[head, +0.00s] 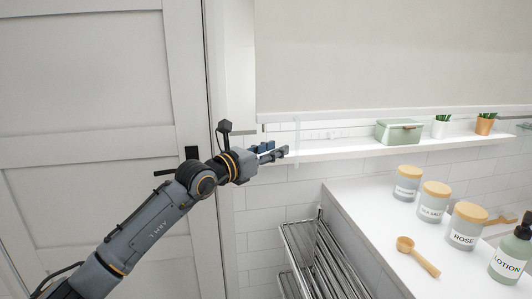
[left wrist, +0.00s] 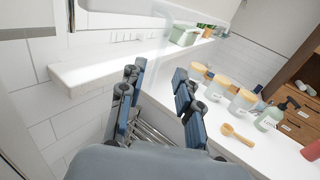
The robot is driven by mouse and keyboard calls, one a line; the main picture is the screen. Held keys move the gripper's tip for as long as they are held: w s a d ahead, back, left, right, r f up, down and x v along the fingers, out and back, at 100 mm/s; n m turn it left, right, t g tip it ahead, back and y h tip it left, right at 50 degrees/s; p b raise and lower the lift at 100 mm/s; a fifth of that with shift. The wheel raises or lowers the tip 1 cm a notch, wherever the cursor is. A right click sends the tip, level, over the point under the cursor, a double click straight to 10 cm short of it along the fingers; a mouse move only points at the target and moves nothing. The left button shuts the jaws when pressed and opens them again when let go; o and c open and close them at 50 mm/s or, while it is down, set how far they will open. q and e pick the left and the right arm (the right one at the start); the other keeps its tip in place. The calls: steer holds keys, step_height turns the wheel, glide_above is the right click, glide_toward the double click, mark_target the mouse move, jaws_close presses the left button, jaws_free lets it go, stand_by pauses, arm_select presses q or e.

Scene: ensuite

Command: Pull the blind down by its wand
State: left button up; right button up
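The blind (head: 390,55) is a large beige panel in the head view, its pale bottom bar just above a white shelf. A thin, translucent wand (head: 297,130) hangs below the bar's left part and is faint. In the left wrist view a translucent strip (left wrist: 168,38), which looks like the wand, comes down in front of the gap between the fingers. My left gripper (head: 279,153) is beside the wand's lower part, just left of it. In the left wrist view my left gripper (left wrist: 157,88) is open, its fingers wide apart with nothing gripped. My right gripper is out of view.
The white shelf (head: 350,149) runs under the blind, with a green box (head: 399,132) and potted plants. A counter with jars, a wooden scoop (head: 418,257) and a lotion bottle (head: 511,254) is at right. A metal rack (head: 318,258) stands below; a door (head: 90,110) is at left.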

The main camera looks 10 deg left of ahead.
arm_select(q)
steer(key=shift+v, duration=1.25)
